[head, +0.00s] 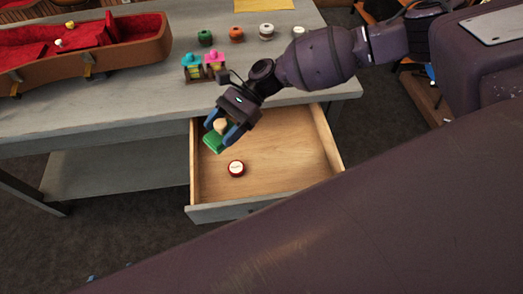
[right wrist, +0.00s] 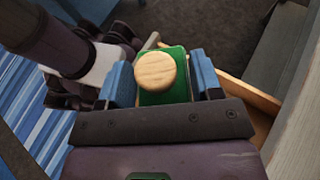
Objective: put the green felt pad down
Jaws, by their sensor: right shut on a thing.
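The green felt pad (head: 213,142) has a round pale wooden knob (head: 220,125) on it. My right gripper (head: 221,128) is shut on it, with the blue fingers on either side of the knob. The pad is over the left part of the open wooden drawer (head: 285,160); the gap beneath it is hard to judge. In the right wrist view the wooden knob (right wrist: 155,71) and the green pad (right wrist: 178,90) show between the blue fingers. My left gripper is not in view.
A round red-and-white item (head: 236,168) lies in the drawer near its front left. On the grey table (head: 130,110) stand an open red-lined case (head: 125,52), several small coloured round pieces (head: 236,34) and two items with turquoise and pink tops (head: 203,66). The drawer's right side is clear.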

